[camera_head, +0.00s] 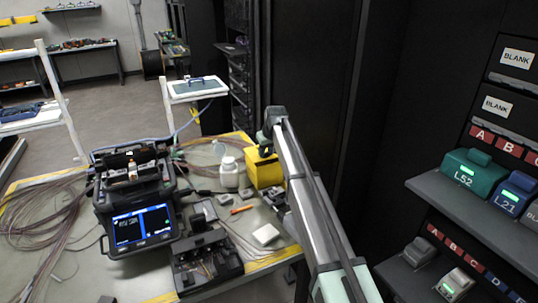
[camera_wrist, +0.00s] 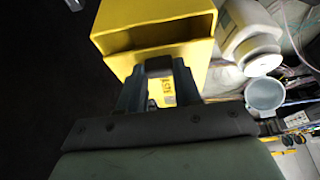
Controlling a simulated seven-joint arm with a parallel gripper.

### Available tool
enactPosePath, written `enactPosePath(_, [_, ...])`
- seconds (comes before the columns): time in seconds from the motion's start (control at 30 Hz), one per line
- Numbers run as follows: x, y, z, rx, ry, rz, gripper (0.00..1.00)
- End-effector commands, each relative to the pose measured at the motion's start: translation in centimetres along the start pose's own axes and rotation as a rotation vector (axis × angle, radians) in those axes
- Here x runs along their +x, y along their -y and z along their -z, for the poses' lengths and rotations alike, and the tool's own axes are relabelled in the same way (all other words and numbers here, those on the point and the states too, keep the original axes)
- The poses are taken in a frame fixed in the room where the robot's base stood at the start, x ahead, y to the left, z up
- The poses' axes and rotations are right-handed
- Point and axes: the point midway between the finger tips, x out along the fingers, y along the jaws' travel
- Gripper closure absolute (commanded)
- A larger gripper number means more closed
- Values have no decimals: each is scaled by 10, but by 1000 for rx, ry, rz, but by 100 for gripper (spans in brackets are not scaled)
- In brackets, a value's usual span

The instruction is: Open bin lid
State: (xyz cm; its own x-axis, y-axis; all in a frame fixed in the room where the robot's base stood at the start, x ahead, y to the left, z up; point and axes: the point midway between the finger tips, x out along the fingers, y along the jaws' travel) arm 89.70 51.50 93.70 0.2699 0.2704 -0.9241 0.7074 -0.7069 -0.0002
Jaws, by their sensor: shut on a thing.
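The yellow bin (camera_head: 268,174) stands at the right rear of the work table, near its edge. It shows close up in the wrist view (camera_wrist: 197,60), where a yellow flap (camera_wrist: 150,18), which looks like its lid, runs across the top above a shadowed recess. My gripper (camera_head: 268,146) is above the bin, at its top. In the wrist view, my dark fingers (camera_wrist: 158,68) are closed together at the front edge of this yellow part. The exact grip point is hidden between the fingers, and I cannot tell how far the lid is raised.
The fusion splicer (camera_head: 135,190) and loose fibres fill the table's left side. A dark cabinet (camera_head: 310,80) rises close behind my arm. A shelf (camera_head: 455,205) with coloured boxes is at right.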

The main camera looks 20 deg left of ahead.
Motion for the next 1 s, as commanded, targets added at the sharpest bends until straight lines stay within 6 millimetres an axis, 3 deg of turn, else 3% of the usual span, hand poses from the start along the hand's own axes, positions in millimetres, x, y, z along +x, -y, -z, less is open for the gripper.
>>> enactPosePath(0.03, [6,-2,18,-1,-1,-1,100])
enactPosePath(0.23, [23,-1,59,0,-2,-1,100])
enactPosePath(0.57, [25,0,62,0,-2,-1,100])
enactPosePath(0.6, [25,0,62,0,-2,-1,66])
enactPosePath(0.87, [25,0,62,0,-1,0,41])
enactPosePath(1.0, [25,0,62,0,-1,0,40])
